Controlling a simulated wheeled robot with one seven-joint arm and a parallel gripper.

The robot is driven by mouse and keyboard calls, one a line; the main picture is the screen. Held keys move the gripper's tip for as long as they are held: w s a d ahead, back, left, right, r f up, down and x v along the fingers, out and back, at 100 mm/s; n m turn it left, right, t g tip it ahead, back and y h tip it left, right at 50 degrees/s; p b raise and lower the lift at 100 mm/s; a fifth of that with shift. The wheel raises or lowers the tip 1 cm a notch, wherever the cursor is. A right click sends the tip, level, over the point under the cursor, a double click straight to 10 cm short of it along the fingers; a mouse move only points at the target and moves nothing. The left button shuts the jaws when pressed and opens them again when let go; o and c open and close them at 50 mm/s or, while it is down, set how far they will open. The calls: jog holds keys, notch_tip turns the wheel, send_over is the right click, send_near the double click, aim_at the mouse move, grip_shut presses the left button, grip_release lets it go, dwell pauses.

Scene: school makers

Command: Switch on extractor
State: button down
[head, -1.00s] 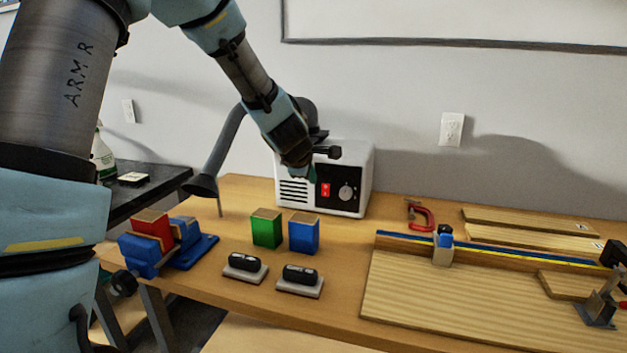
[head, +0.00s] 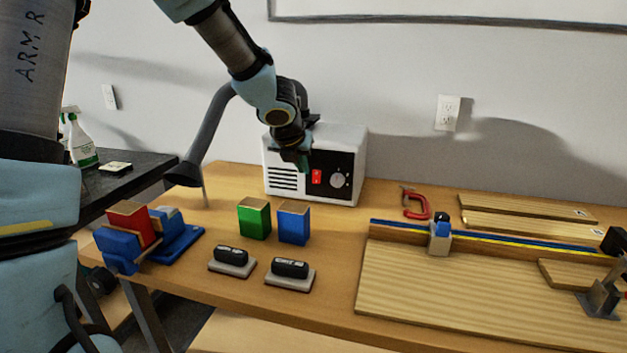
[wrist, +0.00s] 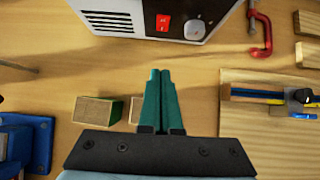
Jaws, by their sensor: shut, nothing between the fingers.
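The extractor (head: 343,150) is a white box at the back of the workbench, with a dark hose and a vent grille. Its black front panel carries a red switch (head: 317,177) and a round grey dial (head: 337,180). The switch also shows near the top of the wrist view (wrist: 163,23). My gripper (head: 303,164) is in front of the extractor, just left of and above the switch in the head view. In the wrist view its green fingers (wrist: 160,74) are together and empty, pointing toward the switch with a visible gap. I cannot tell the switch's position.
A green block (head: 254,220) and a blue block (head: 293,224) stand in front of the extractor. Two black-handled sanding blocks (head: 289,269) lie nearer. A blue vise (head: 180,240) is at left, a red clamp (head: 416,206) and fence board (head: 440,300) at right.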

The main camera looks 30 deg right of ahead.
aim_at(316, 177)
jog(key=w+d+r+x, duration=0.1)
jog(key=x, duration=1.2)
jog(key=shift+w+d+r+b, duration=0.2)
jog(key=shift+w+r+b, duration=0.1)
jog(key=shift+r+b, duration=0.1)
jog(key=shift+w+d+f, duration=0.15)
jog(key=shift+w+d, duration=0.05)
